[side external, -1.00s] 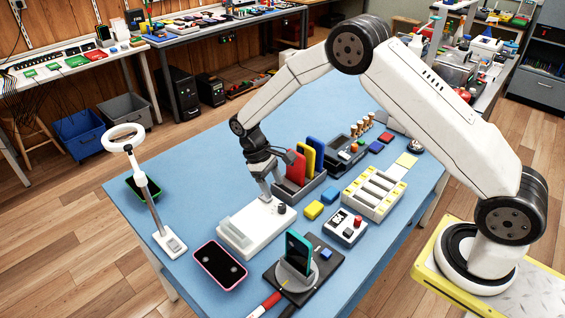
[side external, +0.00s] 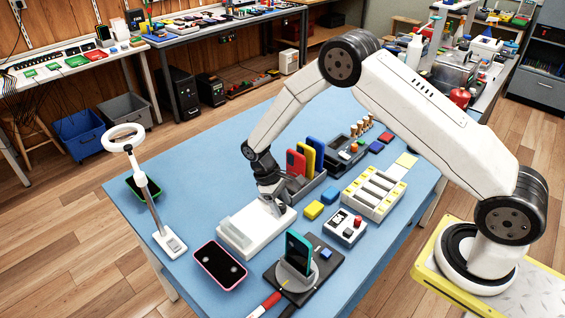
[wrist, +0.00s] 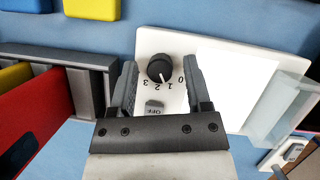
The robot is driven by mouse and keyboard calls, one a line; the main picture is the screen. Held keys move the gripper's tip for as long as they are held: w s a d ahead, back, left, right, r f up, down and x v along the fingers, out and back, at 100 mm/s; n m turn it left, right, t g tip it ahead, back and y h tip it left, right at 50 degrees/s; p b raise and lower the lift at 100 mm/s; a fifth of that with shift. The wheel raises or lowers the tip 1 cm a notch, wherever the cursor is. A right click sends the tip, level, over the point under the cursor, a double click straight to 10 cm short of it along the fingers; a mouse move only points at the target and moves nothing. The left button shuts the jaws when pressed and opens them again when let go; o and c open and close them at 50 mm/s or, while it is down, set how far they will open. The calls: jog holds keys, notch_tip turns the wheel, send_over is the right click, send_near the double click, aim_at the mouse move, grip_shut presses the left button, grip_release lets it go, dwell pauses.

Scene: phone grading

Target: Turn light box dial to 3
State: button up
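The white light box (side external: 243,236) lies flat on the blue table. The dial's white mark points toward the numbers, seemingly around 1 or 2; I cannot tell exactly. My gripper (wrist: 159,66) is open, with a finger on each side of the dial and visible gaps. In the side view my gripper (side external: 278,205) is low over the box's right end and hides the dial.
A rack with red, yellow and blue phones (side external: 304,160) stands close behind my gripper. A teal phone on a round stand (side external: 299,255), a pink-rimmed phone (side external: 218,266) and a ring lamp (side external: 146,185) surround the box. Yellow (side external: 314,210) and blue blocks lie to the right.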

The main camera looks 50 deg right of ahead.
grip_shut()
jog(key=shift+m, duration=0.3)
jog(key=m+y, duration=0.2)
jog(key=m, duration=0.3)
jog(key=shift+d, duration=0.1)
jog(key=m+y, duration=0.1)
jog(key=m, duration=0.2)
jog(key=m+y, duration=0.1)
jog(key=m, duration=0.2)
jog(key=shift+d+t, duration=0.1)
jog(key=shift+t, duration=0.3)
jog(key=shift+o, duration=1.1)
grip_release()
